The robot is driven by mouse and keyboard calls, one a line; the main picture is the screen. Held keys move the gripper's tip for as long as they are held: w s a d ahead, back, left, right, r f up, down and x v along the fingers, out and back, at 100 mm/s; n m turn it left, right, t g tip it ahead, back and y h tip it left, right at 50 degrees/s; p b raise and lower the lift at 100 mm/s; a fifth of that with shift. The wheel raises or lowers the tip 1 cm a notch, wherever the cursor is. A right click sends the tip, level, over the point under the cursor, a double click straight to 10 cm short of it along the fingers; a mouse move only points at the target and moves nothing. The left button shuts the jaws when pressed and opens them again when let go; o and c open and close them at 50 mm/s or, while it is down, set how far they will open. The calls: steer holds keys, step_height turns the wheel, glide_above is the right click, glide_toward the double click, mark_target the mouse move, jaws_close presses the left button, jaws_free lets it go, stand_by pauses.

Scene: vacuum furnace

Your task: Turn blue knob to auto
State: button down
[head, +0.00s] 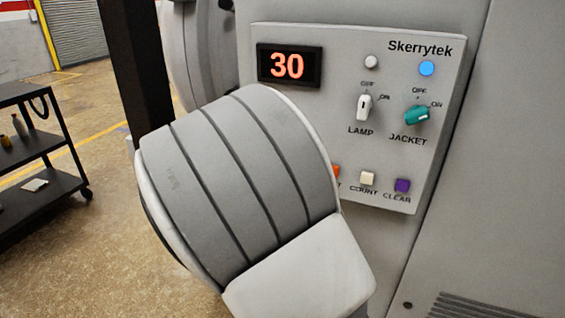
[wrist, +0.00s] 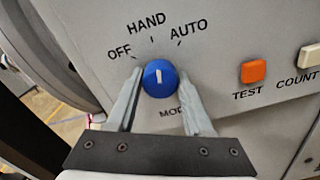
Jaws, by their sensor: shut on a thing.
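The blue knob (wrist: 160,78) is on the grey control panel in the wrist view, with OFF, HAND and AUTO printed in an arc above it. Its white pointer line points nearly straight up, toward the HAND mark and left of the AUTO mark. My gripper (wrist: 161,84) is shut on the knob, one pale finger on its left side and one on its right. The right finger partly covers the label below the knob, of which "MO" shows. In the head view my arm hides the knob and the gripper.
The panel (head: 348,44) also carries a display (head: 289,65) reading 30, a lamp switch (head: 364,107), a teal jacket knob (head: 416,115), a lit blue light (head: 427,68) and a purple CLEAR button (head: 402,186). An orange TEST button (wrist: 253,71) is right of the blue knob. A black cart (head: 50,152) stands far left.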

steer(key=m+b, duration=0.2)
steer(key=b, duration=0.1)
steer(key=m+b, duration=0.2)
steer(key=b, duration=0.1)
steer(key=shift+f+b, duration=0.35)
steer(key=shift+b, duration=0.05)
steer(key=m+b, duration=0.1)
steer(key=b, duration=0.1)
steer(key=m+b, duration=0.1)
steer(key=b, duration=0.1)
steer(key=shift+a+r+m, duration=0.1)
steer(key=shift+r+m, duration=0.1)
steer(key=shift+m, duration=0.2)
steer(key=shift+r+m+b, duration=0.1)
steer(key=shift+m+b, duration=0.2)
steer(key=shift+b, duration=0.15)
steer(key=shift+r, duration=0.1)
steer(key=shift+c, duration=1.5)
jaws_free()
